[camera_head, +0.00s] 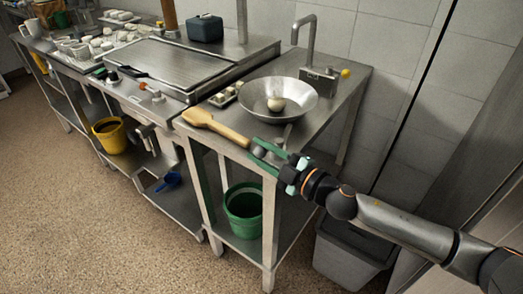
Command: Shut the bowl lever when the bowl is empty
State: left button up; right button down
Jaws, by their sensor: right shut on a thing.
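A wide metal bowl (303,98) stands on the steel counter at the right. A pale round thing (275,104) lies in it, so the bowl is not empty. Behind the bowl is a tap (308,40) with a block at its foot and a small lever with a yellow knob (346,73). My right gripper (262,153), with green fingers, is at the counter's front edge, in front of the bowl and apart from it. It is shut on the handle end of a wooden spoon (205,120), whose broad head points left over the counter edge. My left gripper is not in view.
Small pale pieces on a tray (223,97) lie left of the bowl. A flat griddle (165,65) and several white dishes are further left. A green bucket (243,212) stands on the shelf below; a grey bin (345,255) stands under my right arm. A yellow bucket (110,137) is at left.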

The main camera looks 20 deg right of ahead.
jog(key=shift+w+a+r+m+t+h+p, duration=0.2)
jog(key=shift+m+t+h+p, duration=0.25)
jog(key=shift+m+h, duration=0.2)
jog(key=shift+w+f+m+t+h, duration=0.1)
jog(key=shift+w+m+t+h, duration=0.25)
jog(key=shift+h, duration=0.3)
jog(key=shift+m+t+h, duration=0.1)
jog(key=shift+m+h, duration=0.3)
jog(key=shift+h, duration=0.2)
jog(key=shift+w+f+m+t+h, duration=0.1)
jog(key=shift+w+m+t+h, duration=0.25)
jog(key=shift+m+h, duration=0.5)
jog(key=h, duration=0.1)
jog(key=w+m+h, duration=0.1)
jog(key=h, duration=0.1)
jog(key=shift+m+h+b, duration=0.25)
jog(key=shift+b, duration=0.1)
jog(key=shift+w+d+m+h+b, duration=0.1)
jog(key=shift+w+m+h+b, duration=0.15)
jog(key=shift+m+h, duration=0.45)
jog(key=c, duration=0.5)
grip_release()
jog(key=shift+s+f, duration=0.1)
